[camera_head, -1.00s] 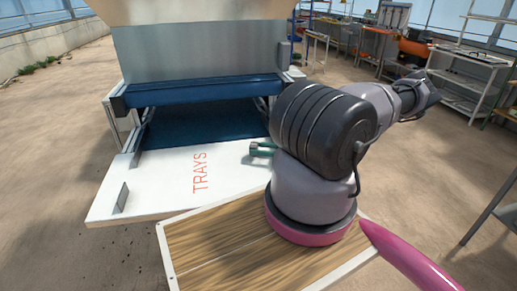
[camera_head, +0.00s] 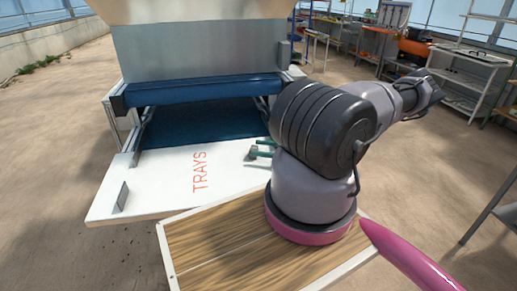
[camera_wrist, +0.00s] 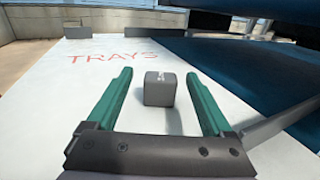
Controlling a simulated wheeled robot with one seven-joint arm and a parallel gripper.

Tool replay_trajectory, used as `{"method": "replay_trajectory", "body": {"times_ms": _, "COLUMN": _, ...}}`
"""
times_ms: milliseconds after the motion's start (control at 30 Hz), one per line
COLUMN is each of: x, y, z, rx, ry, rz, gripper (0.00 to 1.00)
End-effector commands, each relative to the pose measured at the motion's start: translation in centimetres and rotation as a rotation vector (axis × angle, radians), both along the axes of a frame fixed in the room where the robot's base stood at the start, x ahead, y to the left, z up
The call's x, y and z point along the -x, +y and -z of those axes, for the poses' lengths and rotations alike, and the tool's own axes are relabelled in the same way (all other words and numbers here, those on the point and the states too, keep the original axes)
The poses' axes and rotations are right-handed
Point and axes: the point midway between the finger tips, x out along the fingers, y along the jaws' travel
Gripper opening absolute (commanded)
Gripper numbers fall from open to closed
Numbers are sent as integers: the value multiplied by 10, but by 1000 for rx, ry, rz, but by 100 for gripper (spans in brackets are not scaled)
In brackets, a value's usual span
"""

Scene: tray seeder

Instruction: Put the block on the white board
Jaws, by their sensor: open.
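A small grey block (camera_wrist: 160,88) with a white mark on top sits on the white board in the wrist view. The white board (camera_head: 150,192) carries the red word TRAYS and lies in front of the machine; it also shows in the wrist view (camera_wrist: 60,95). My gripper (camera_wrist: 158,76) has green fingers, spread wide, one on each side of the block. Gaps show between the block and both fingers. In the head view my gripper (camera_head: 260,149) is low over the board's right part, partly hidden by my arm; the block is hard to make out there.
A blue belt (camera_head: 205,122) and a blue roller (camera_head: 200,91) of the machine lie just behind the board. A small metal bracket (camera_head: 122,196) stands on the board's left. A wood-topped surface (camera_head: 215,243) is in front, under my arm.

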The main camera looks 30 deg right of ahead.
Motion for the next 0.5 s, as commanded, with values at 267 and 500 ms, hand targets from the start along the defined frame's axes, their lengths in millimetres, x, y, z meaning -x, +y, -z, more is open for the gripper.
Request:
{"method": "replay_trajectory", "body": {"times_ms": 267, "x": 39, "y": -52, "z": -2, "rx": 6, "ry": -3, "rz": 4, "gripper": 85}}
{"method": "replay_trajectory", "body": {"times_ms": 500, "x": 61, "y": -80, "z": -3, "rx": 4, "ry": -5, "rz": 2, "gripper": 85}}
